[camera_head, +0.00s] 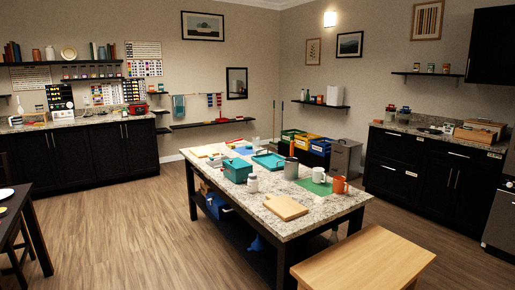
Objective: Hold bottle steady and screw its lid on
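A small pale bottle (252,185) stands upright near the left edge of the granite-topped island (298,222), beside a teal bin. Its top looks darker, but it is too small to tell whether a lid is on it. I cannot pick out a separate lid on the island. Neither of my grippers shows in the head view.
Around the bottle are the teal bin (237,170), a grey canister (291,168), a wooden board (286,207), a green mat (314,186), a white mug (318,174) and an orange mug (340,185). A wooden bench (364,264) stands at the front right. Open floor lies left.

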